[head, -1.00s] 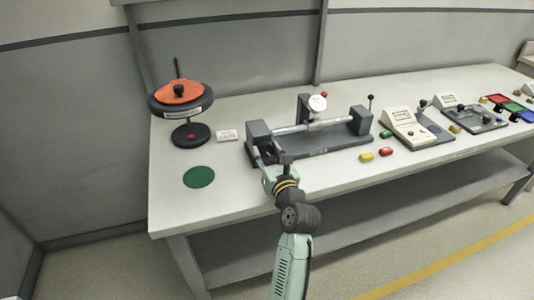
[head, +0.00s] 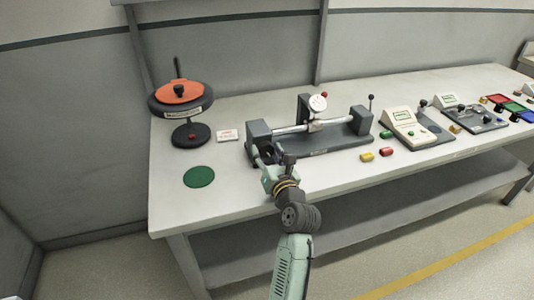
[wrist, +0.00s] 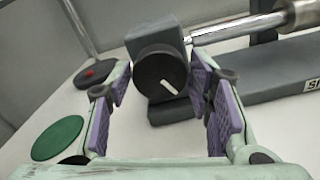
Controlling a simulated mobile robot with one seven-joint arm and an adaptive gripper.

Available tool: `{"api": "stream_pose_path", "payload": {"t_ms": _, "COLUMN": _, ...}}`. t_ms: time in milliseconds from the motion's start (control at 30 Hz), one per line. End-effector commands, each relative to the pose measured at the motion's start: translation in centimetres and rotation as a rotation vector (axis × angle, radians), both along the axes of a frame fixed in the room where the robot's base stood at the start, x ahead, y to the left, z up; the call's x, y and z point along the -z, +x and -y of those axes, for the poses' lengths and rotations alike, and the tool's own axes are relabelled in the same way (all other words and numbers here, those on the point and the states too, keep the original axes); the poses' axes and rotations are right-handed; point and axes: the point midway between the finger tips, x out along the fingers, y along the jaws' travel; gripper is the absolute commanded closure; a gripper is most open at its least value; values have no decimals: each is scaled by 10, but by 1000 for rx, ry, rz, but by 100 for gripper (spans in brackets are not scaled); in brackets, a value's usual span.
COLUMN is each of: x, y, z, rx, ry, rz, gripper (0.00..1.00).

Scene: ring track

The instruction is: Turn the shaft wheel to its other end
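The shaft wheel is a dark round knob (wrist: 160,76) with a white mark on its face, on the end of a grey block (wrist: 155,42) in the wrist view. The mark points to the lower right. My gripper (wrist: 162,92) is open, with a purple-padded finger on each side of the wheel. I cannot tell whether either pad touches it. In the head view my gripper (head: 264,160) is at the left end of the shaft fixture (head: 320,140) and hides the wheel. A silver shaft (head: 291,129) runs right from the block, under a dial gauge (head: 317,103).
Left of the fixture stand a round black and orange device (head: 180,95), a small white label (head: 228,136) and a green disc (head: 199,177). Yellow (head: 367,157) and red (head: 386,152) pieces lie to the right.

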Motion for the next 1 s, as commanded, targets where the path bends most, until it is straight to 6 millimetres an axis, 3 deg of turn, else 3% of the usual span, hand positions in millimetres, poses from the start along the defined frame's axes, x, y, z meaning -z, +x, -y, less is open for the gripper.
{"api": "stream_pose_path", "payload": {"t_ms": 133, "x": 0, "y": 0, "z": 0, "rx": 0, "ry": 0, "rz": 0, "gripper": 41}}
{"api": "stream_pose_path", "payload": {"t_ms": 533, "x": 1, "y": -8, "z": 3, "rx": 2, "ry": -1, "rz": 0, "gripper": 41}}
{"api": "stream_pose_path", "payload": {"t_ms": 1000, "x": 1, "y": -94, "z": 31, "rx": 2, "ry": 0, "rz": -1, "gripper": 41}}
